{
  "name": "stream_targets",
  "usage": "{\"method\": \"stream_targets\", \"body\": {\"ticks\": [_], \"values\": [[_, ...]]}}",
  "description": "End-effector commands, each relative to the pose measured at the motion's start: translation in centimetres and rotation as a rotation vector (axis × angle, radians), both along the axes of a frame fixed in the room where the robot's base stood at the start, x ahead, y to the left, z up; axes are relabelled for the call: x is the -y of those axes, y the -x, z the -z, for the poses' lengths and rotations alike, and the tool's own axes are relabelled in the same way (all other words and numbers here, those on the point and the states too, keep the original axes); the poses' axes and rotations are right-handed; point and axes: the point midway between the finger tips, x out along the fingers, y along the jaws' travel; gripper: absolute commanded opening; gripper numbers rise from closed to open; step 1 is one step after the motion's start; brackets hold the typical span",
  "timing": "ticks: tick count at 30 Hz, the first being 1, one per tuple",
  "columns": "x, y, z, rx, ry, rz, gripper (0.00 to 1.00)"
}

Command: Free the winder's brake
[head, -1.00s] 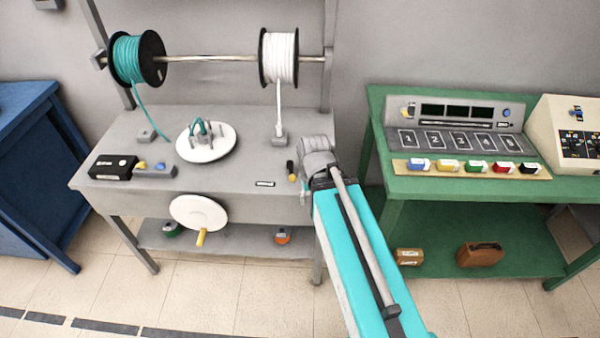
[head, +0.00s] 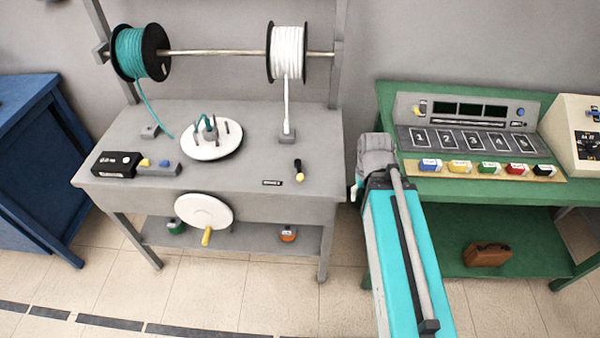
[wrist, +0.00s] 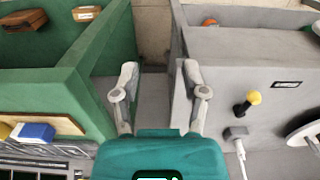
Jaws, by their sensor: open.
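The winder is the grey bench (head: 225,185) with a white winding disc (head: 212,143) on top and a white handwheel with a yellow handle (head: 203,212) on its front. A short black lever with a yellow knob (head: 298,170) stands near the bench's right front, beside a small dark label plate (head: 272,182); it looks like the brake. It also shows in the wrist view (wrist: 248,102), to the right of my gripper. My gripper (wrist: 160,72) is open and empty, over the gap between the grey and green benches. In the head view its fingers are mostly hidden behind the arm.
A teal spool (head: 130,53) and a white spool (head: 287,52) hang on a rod above the bench. The green bench (head: 455,190) to the right carries a numbered panel (head: 470,138) and several coloured blocks. A black box (head: 117,164) sits at the grey bench's left.

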Motion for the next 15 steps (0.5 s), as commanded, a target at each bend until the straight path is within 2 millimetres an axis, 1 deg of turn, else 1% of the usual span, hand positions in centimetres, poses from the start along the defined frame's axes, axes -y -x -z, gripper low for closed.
{"method": "stream_targets", "body": {"ticks": [7,10,13,15], "values": [[0.0,0.0,0.0,0.0,0.0,0.0,0.57],[-0.3,-0.4,-0.2,0.0,-0.003,-0.002,0.57],[-1.2,-1.7,-0.7,0.002,-0.016,-0.01,0.57],[-2.3,-3.2,-1.2,0.003,-0.029,-0.019,0.57]]}}
